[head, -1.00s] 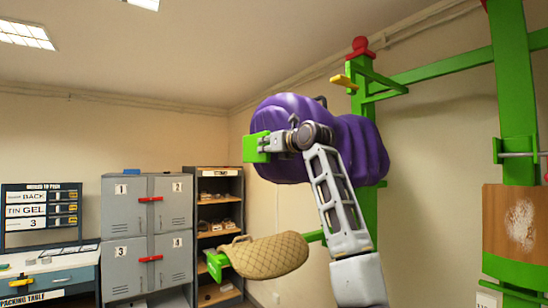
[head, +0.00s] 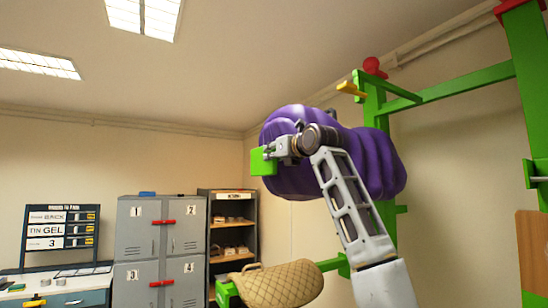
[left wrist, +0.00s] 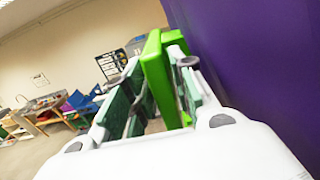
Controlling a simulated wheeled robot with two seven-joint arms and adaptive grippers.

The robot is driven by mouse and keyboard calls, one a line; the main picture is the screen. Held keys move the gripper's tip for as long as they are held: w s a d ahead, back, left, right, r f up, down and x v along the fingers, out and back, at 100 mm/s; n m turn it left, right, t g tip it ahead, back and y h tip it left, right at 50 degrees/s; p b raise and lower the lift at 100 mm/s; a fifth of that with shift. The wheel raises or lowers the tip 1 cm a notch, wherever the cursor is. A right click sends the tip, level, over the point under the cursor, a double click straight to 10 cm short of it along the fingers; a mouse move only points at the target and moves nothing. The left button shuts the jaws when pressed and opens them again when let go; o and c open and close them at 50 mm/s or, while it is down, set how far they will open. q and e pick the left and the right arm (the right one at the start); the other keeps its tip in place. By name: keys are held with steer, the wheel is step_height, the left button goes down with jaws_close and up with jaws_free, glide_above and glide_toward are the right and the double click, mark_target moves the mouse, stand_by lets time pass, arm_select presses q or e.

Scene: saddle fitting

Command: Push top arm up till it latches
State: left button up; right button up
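The green post (head: 374,105) of the rack has a red knob (head: 374,67) and a yellow lever (head: 351,90) near its top. The top arm carries a puffy purple saddle cover (head: 370,165) that hides most of it; its green end (head: 262,162) sticks out at the left. My left gripper (head: 272,152) is at that end, in front of the purple cover. In the left wrist view, my left fingers (left wrist: 160,95) stand on both sides of the green end (left wrist: 158,75) and look closed on it. Whether the latch is engaged cannot be seen. My right gripper is out of view.
A lower arm holds a tan quilted pad (head: 280,284) below the purple cover, with a gap between them. Grey lockers (head: 160,240), a shelf unit (head: 232,235) and a packing table (head: 60,285) stand at the left. Space above the purple cover looks clear.

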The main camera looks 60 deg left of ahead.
arm_select(q)
steer(key=shift+o, duration=0.8)
steer(key=shift+f, duration=0.15)
steer(key=shift+a+f, duration=0.1)
steer(key=shift+f, duration=0.05)
steer(key=d, duration=1.2)
steer(key=shift+s, duration=0.4)
